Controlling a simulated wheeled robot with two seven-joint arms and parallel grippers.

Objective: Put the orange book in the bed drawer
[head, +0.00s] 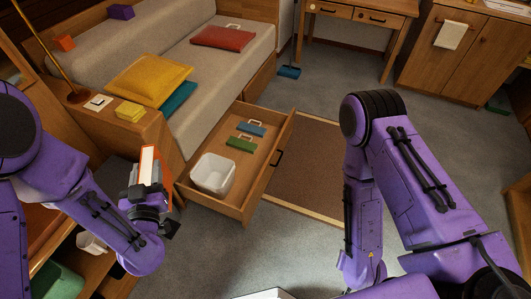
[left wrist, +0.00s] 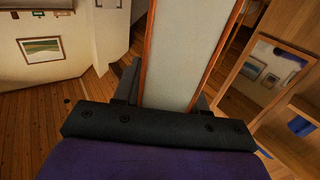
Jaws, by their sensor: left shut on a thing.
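The orange book (head: 149,166) is held upright in my left gripper (head: 148,188), to the left of the open bed drawer. In the left wrist view the book (left wrist: 183,60) stands between the fingers, its pale page edge facing the camera and orange covers on both sides. The bed drawer (head: 270,180) is pulled out from under the bed.
The bedside cabinet (head: 125,138) stands just behind my left gripper, with a yellow block (head: 129,112) and a lamp base (head: 79,96) on it. The bed (head: 200,65) carries cushions. A brown mat (head: 312,165) lies right of the drawer. Shelves (head: 65,243) are at lower left.

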